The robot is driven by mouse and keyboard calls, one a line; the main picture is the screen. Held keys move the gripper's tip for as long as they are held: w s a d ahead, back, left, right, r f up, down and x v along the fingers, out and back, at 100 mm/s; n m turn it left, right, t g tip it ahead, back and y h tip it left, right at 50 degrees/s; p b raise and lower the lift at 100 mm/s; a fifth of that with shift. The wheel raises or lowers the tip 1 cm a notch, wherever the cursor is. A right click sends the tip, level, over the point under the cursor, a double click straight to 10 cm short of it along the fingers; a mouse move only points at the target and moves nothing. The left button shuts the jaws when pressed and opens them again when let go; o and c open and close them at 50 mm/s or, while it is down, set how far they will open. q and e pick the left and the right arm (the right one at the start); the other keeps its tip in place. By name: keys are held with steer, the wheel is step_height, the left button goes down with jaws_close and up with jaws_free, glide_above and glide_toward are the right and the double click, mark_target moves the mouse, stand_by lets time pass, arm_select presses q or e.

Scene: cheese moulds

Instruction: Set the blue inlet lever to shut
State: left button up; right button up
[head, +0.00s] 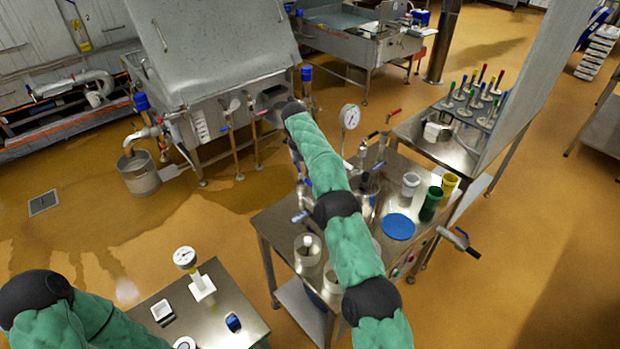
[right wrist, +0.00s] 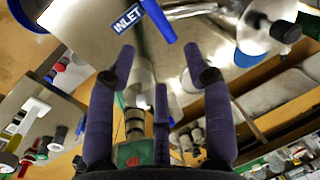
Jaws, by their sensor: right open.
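In the right wrist view, the blue inlet lever (right wrist: 158,22) shows at the top, slanting beside a blue label reading INLET (right wrist: 127,15). My right gripper (right wrist: 158,50) is open and empty. The lever's lower end lies near the gap between its two fingertips, but I cannot tell whether they touch it. In the head view my right arm reaches over the steel bench and hides most of its own gripper and the parts behind it. My left arm shows at the lower left; its gripper is out of view.
A smaller table (head: 233,281) stands at the front left. A large vat (head: 215,50) stands behind. Open floor lies at left.

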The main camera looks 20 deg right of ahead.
steer(key=shift+s+a+r, duration=0.1)
steer(key=shift+a+r, duration=0.05)
steer(key=shift+r, duration=0.65)
steer(key=shift+a+r, duration=0.15)
steer(key=shift+r, duration=0.65)
